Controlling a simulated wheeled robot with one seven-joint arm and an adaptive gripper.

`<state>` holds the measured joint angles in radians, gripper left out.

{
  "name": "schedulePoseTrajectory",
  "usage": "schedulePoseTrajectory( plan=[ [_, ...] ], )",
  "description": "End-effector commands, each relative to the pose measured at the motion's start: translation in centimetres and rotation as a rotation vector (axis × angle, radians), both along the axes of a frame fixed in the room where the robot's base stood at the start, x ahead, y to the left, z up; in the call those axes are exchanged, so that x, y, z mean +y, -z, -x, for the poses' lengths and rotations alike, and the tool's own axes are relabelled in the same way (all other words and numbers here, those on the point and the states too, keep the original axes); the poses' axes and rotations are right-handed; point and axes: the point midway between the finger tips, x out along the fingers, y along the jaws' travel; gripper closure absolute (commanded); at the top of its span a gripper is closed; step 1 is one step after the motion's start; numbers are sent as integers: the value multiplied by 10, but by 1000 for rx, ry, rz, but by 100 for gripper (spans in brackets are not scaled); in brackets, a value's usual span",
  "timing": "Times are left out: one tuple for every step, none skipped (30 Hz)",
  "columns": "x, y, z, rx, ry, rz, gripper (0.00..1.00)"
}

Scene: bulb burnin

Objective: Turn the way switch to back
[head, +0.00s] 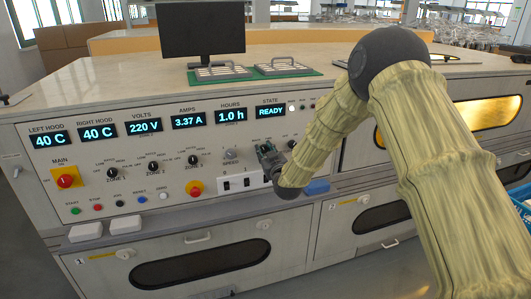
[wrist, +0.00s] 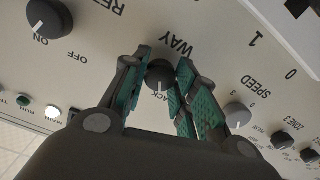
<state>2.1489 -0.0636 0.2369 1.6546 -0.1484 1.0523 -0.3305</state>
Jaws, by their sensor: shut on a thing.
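The way switch (wrist: 160,74) is a small dark round knob on the pale panel, with the upside-down label "WAY" above it in the wrist view. A pale mark on the knob faces the picture's lower side, near letters reading "ACK"; the rest of that word is hidden. My gripper (wrist: 162,68) has its green-padded fingers shut on either side of the knob. In the head view, my gripper (head: 267,157) is against the panel right of the speed knob (head: 230,154), and it hides the way switch.
The state display (head: 270,112) reads READY. A dark knob (wrist: 48,18) marked ON and OFF is near the fingers.

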Motion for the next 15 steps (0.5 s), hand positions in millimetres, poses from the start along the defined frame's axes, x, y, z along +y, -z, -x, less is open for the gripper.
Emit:
schedulePoseTrajectory(
  plan=[
    [-1, -1, 0, -2, 2, 1, 95],
    [-1, -1, 0, -2, 2, 1, 95],
    [-1, -1, 0, -2, 2, 1, 96],
    [-1, -1, 0, -1, 2, 0, 96],
    [-1, -1, 0, -1, 2, 0, 70],
    [-1, -1, 0, -1, 2, 0, 63],
    [-1, -1, 0, -1, 1, 0, 57],
    [-1, -1, 0, -1, 1, 0, 52],
    [-1, -1, 0, -1, 1, 0, 49],
    [-1, 0, 0, -1, 1, 0, 49],
    [0, 0, 0, -1, 1, 0, 49],
    [0, 0, 0, 0, 0, 0, 49],
    [0, 0, 0, 0, 0, 0, 49],
    [0, 0, 0, 0, 0, 0, 49],
    [0, 0, 0, 0, 0, 0, 49]
  ],
)
